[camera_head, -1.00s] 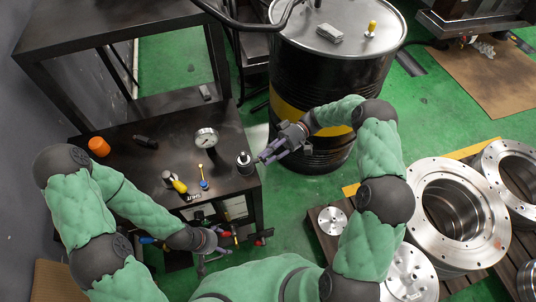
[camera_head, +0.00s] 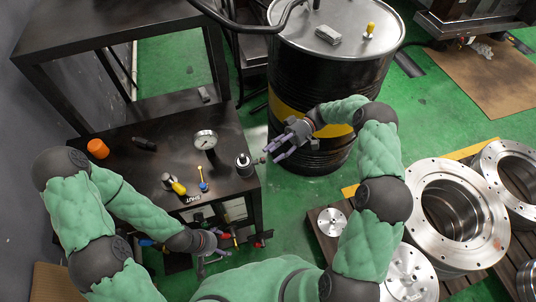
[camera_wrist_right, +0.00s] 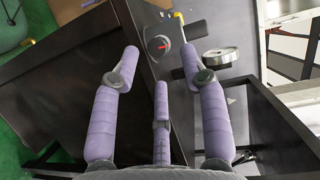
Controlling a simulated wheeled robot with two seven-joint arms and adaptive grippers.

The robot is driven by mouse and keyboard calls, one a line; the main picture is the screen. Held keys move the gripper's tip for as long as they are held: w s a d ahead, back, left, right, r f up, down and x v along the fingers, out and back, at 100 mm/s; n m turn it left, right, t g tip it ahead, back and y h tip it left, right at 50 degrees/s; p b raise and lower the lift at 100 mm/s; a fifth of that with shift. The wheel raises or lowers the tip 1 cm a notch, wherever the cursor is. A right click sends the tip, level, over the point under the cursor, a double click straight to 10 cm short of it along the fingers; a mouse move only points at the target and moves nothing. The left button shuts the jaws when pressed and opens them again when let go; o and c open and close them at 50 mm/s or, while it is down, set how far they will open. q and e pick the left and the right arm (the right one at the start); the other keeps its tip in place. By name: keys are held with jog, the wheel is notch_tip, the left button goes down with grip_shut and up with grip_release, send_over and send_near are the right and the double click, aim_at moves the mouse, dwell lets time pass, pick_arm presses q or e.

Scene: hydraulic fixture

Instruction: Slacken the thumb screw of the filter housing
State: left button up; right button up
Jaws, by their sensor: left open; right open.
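The small metal cylinder that looks like the filter housing (camera_head: 244,166) stands at the table's right edge, with a dark top. A small dark knob (camera_head: 263,159) beside it may be the thumb screw, but I cannot tell it from a fingertip. In the right wrist view a dark round part (camera_wrist_right: 157,41) with a red mark lies beyond the fingers. My right gripper (camera_head: 274,152) is open and empty, right of the housing and apart from it. Its three purple fingers also show in the right wrist view (camera_wrist_right: 159,62). My left gripper (camera_head: 210,251) is open, low in front of the table.
A dial gauge (camera_head: 206,140) stands left of the housing. A black drum (camera_head: 310,75) stands behind my right arm. Large metal flanges (camera_head: 420,205) lie at right.

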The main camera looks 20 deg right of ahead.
jog(key=v, duration=0.8)
jog(key=shift+d, duration=0.3)
jog(key=shift+w, duration=0.15)
